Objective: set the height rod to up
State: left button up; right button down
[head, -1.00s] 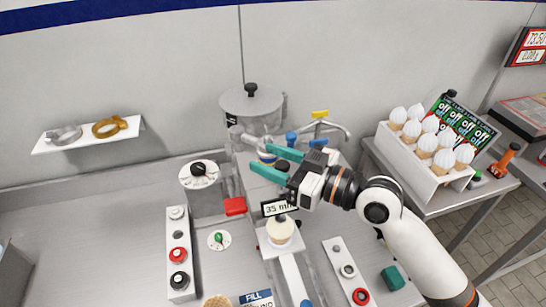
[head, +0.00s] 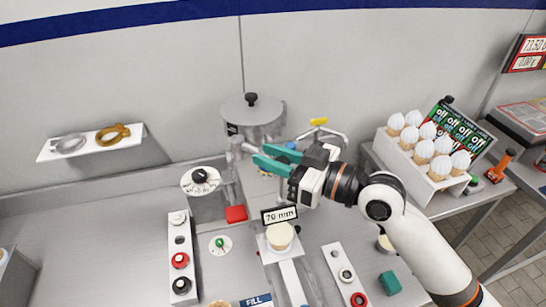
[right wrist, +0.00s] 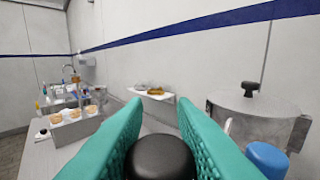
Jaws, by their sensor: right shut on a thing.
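My right gripper (head: 259,155) comes in from the right in the head view, at the steel machine. Its two green fingers reach left, just below the machine's lidded hopper (head: 252,112). In the right wrist view the fingers are closed around a round black knob (right wrist: 160,158), which I take to be the height rod's top. In the head view the fingers and the gripper body hide the knob and rod. Below it a small sign (head: 279,215) reads 70 mm, above a pale round piece (head: 280,236). My left gripper is not in view.
A blue knob (right wrist: 267,158) and the hopper stand close to the right finger in the wrist view. A red block (head: 236,213) and a dial (head: 201,179) lie left of the sign. A rack of white cones (head: 434,155) is at the right.

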jog(key=c, duration=1.2)
grip_release()
jog(key=shift+r, duration=0.2)
jog(key=shift+c, duration=0.2)
jog(key=shift+d, duration=0.1)
jog(key=shift+s+d+f+b, duration=0.1)
jog(key=shift+d+f+b, duration=0.05)
jog(key=shift+d+b, duration=0.15)
jog(key=b+v, duration=0.6)
jog(key=v, duration=0.5)
jog(key=shift+s, duration=0.15)
jog(key=shift+d, duration=0.1)
